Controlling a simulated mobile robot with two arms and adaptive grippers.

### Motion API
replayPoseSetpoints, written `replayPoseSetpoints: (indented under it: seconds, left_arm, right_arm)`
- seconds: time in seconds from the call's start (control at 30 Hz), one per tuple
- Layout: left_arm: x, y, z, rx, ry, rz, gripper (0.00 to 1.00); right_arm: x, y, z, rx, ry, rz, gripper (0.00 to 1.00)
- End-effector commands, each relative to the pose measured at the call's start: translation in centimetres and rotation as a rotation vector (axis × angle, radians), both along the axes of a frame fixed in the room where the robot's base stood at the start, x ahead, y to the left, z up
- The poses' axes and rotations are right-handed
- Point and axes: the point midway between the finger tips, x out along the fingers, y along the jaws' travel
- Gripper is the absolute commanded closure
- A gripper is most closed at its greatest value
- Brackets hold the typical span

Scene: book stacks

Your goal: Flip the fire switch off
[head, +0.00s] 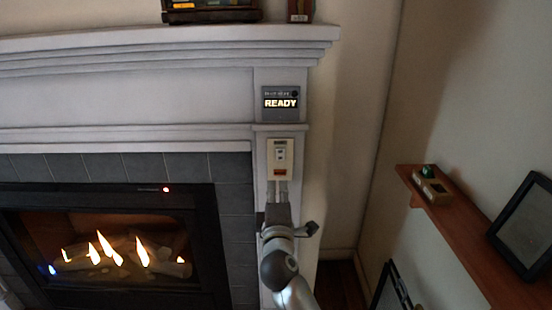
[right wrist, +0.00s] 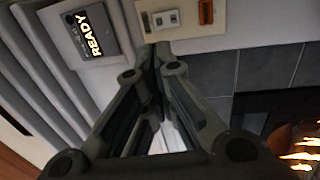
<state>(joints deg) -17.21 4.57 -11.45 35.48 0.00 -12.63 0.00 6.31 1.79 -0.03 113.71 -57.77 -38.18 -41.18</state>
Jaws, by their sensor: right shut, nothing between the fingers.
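The fire switch (head: 280,158) is a cream plate on the white fireplace pillar, with a small slider and a red label low on it. It also shows at the top of the right wrist view (right wrist: 168,20). My right gripper (head: 279,190) is shut and empty, its tips just below the switch plate; I cannot tell whether they touch it. In the right wrist view its fingertips (right wrist: 155,48) meet just under the plate. The fire (head: 120,250) burns with several flames. My left gripper is not in view.
A grey display (head: 281,103) reading READY sits above the switch, under the mantel (head: 150,50). Dark tiles (head: 120,167) surround the fireplace. A wooden shelf (head: 455,235) with a small yellowish device (head: 432,187) and a black frame (head: 525,225) is on the right wall.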

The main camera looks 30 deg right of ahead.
Motion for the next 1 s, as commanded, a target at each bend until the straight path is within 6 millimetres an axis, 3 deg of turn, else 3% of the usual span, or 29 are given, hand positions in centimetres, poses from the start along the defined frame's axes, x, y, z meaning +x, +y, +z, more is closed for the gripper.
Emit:
replayPoseSetpoints:
  seconds: [0.37,1.0]
  left_arm:
    - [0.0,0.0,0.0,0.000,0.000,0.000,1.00]
    - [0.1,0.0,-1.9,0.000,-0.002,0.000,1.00]
  right_arm:
    - [0.9,-0.4,0.1,0.002,-0.001,0.003,1.00]
    - [10.6,-6.4,1.3,0.003,0.000,0.003,1.00]
